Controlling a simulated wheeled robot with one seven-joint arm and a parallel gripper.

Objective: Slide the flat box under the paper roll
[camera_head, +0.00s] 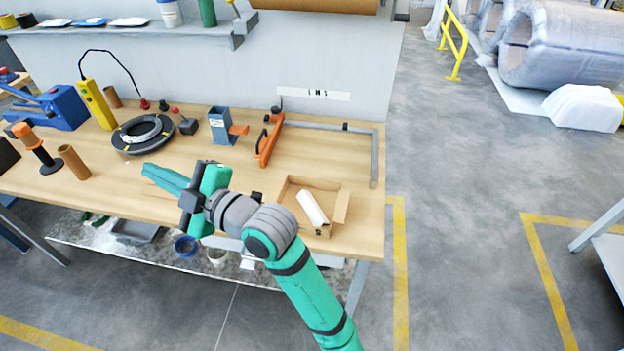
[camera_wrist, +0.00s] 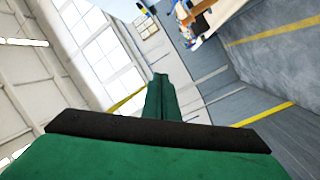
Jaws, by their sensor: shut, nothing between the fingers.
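A low open cardboard box (camera_head: 342,207) sits at the front right of the wooden table, with a white roll (camera_head: 312,207) lying tilted inside it. I cannot tell for sure whether this is the flat box. A wide brown paper roll (camera_head: 315,4) shows partly at the top edge, above the back panel; its upper part is cut off. My green gripper (camera_head: 150,173) is shut and empty over the front of the table, pointing left, to the left of the box. In the wrist view its fingers (camera_wrist: 160,90) are together, with neither box nor paper roll in sight.
A black ring coil (camera_head: 142,134), a blue-grey holder (camera_head: 221,126) and an orange tool (camera_head: 268,138) stand behind my gripper. Brown tubes (camera_head: 74,162) stand at the left. A grey metal bar frame (camera_head: 375,160) edges the right. Table between it and the box is clear.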

